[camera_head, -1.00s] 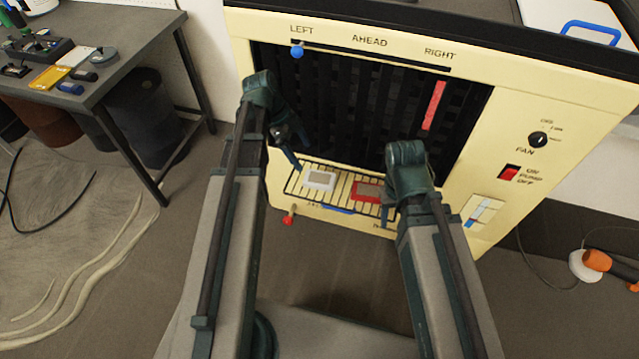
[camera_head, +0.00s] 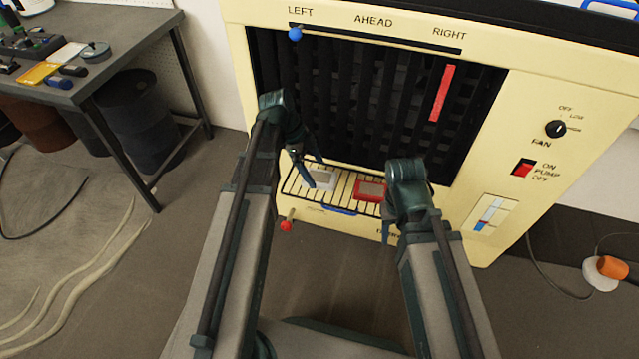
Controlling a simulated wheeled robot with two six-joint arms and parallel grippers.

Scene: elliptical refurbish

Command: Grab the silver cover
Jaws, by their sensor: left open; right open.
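The silver cover (camera_head: 323,178) is a small pale grey rectangular piece on the slatted ledge at the bottom of the cream cooler panel. A red piece (camera_head: 369,190) of similar shape lies just to its right. My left gripper (camera_head: 311,172) is open at the silver cover's left side, with its fingers overlapping part of it in the head view. I cannot tell whether they touch it. My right gripper (camera_head: 388,225) is open and empty, low in front of the ledge and right of the red piece.
The cream panel (camera_head: 490,120) has a dark grille, a red strip (camera_head: 442,93), a fan knob (camera_head: 556,129) and a pump switch (camera_head: 524,168). A red-tipped valve (camera_head: 286,226) sticks out below the ledge. A workbench (camera_head: 120,60) stands at left.

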